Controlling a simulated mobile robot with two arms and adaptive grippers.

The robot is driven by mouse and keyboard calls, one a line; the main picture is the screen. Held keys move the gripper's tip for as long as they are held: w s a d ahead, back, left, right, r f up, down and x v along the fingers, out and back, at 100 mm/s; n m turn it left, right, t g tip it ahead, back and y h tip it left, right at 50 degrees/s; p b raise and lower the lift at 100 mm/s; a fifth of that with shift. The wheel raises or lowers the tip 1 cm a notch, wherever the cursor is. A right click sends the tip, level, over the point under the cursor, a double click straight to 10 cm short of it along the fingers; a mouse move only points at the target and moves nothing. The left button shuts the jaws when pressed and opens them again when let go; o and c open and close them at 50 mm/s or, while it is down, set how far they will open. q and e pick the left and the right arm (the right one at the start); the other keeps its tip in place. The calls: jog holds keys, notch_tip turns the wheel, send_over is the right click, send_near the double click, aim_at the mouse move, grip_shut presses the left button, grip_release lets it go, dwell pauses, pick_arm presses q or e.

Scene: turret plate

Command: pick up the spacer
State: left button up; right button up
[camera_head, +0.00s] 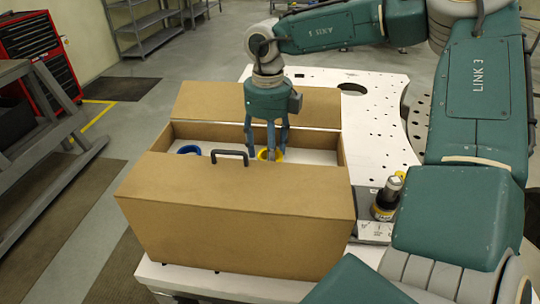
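My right gripper (267,152) hangs from above, pointing down into an open brown box (240,215). Its fingers are apart, and their tips are at or just above a yellow ring-shaped part (263,154) inside the box. The fingers partly hide this part, and I cannot tell whether they touch it. A blue ring-shaped part (189,150) lies to the left in the same box, partly hidden by the box's front. I cannot tell which of the two rings is the spacer. My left gripper is not in view.
A black-and-yellow cylindrical device (387,199) stands to the right. A red tool cabinet (38,50) and grey shelving are at the left.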

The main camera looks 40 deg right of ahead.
jog(key=c, duration=0.8)
jog(key=shift+r, duration=0.15)
